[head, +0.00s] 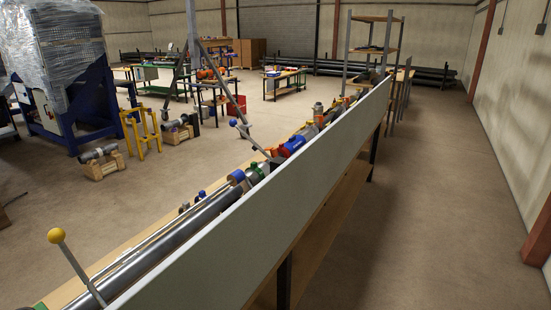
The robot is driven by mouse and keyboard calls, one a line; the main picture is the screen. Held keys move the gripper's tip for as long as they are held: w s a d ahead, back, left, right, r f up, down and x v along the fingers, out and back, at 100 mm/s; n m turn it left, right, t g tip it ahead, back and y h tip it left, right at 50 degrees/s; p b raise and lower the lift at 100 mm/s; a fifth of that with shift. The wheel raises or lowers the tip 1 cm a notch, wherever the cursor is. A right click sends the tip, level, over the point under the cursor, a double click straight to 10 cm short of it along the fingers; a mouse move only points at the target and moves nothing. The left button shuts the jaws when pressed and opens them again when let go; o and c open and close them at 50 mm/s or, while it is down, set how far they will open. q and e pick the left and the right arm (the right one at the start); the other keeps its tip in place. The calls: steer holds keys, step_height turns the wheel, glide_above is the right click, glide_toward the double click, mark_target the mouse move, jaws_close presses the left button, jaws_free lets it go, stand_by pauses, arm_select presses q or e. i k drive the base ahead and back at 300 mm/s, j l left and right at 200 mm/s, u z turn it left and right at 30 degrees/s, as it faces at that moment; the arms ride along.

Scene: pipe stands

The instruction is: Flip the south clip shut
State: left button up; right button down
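I cannot make out a clip that is clearly the south one. A long steel pipe (158,256) lies along the bench behind a pale upright panel (240,220). A lever with a yellow ball knob (56,236) stands tilted up at the pipe's near end, at the lower left. Farther along, a grey lever with a blue end (235,123) rises at a slant from the pipe line. Blue and green collars (252,175) sit around the pipe's far end. The panel hides the lower right side of the pipe. Neither of my grippers shows in the head view.
Open concrete floor (430,210) lies to the right of the bench. At the left are a wrapped machine (60,60), a yellow stand (140,133) and low wooden pipe supports (103,168). Workbenches and a shelf rack (378,35) stand farther back.

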mark_target(274, 153)
steer(key=i+l, duration=0.3)
steer(key=i+l+u, duration=0.1)
steer(key=i+l, duration=0.15)
steer(key=l, duration=0.25)
steer(key=i+l, duration=0.25)
steer(key=l, duration=0.2)
steer(key=i+l, duration=0.25)
steer(key=l, duration=0.15)
steer(key=i+l+u, duration=0.1)
steer(key=i+l, duration=0.2)
steer(key=l, duration=0.15)
steer(key=i+l, duration=0.25)
steer(key=l, duration=0.2)
steer(key=i+l+u, duration=0.1)
steer(key=i+l, duration=0.15)
steer(key=l, duration=0.2)
steer(key=i+l, duration=0.2)
steer(key=l, duration=0.25)
